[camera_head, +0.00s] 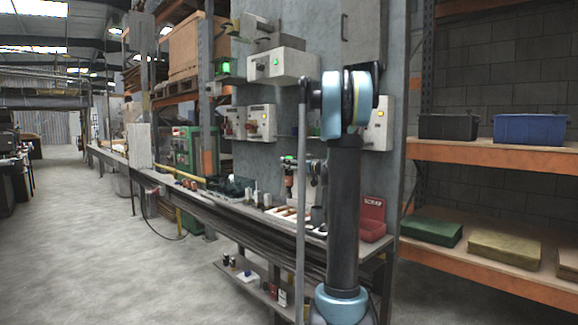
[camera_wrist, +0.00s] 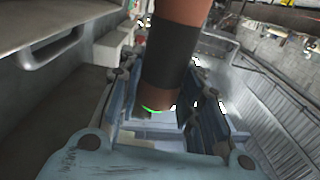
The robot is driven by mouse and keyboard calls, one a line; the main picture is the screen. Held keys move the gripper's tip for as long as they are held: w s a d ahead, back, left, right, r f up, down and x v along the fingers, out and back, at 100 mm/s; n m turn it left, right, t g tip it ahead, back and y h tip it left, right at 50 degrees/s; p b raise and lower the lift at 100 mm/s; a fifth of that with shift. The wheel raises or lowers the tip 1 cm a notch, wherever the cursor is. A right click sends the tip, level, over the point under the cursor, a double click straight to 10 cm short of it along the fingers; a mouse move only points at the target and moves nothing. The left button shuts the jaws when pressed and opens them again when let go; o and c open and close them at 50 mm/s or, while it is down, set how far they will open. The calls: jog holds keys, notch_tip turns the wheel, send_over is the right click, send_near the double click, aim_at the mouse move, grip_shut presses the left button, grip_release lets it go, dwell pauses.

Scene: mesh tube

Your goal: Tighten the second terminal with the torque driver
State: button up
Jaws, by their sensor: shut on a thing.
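The torque driver (camera_wrist: 168,58) is a thick cylinder with an orange-brown body, a black band and a green glowing ring. It stands between the fingers of my gripper (camera_wrist: 166,98), which is shut on it. In the head view the driver (camera_head: 289,178) is small and about upright above the bench, with a green light at its top. My gripper is just right of it there, partly behind my arm. I cannot tell whether the driver's tip touches anything. The second terminal cannot be made out in either view.
The long workbench (camera_head: 262,214) holds several small parts and tools. A red scrap bin (camera_head: 372,218) stands at its right end. Control boxes (camera_head: 284,64) hang on the wall panel above. Orange shelving (camera_head: 490,153) stands at right. The floor (camera_head: 130,250) at left is clear.

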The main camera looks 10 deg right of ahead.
aim_at(292, 179)
jog(key=shift+f, duration=3.05)
jog(key=shift+s+f, duration=0.2)
jog(key=shift+f, duration=0.55)
dwell(1.5)
jog(key=shift+r, duration=0.1)
dwell(0.4)
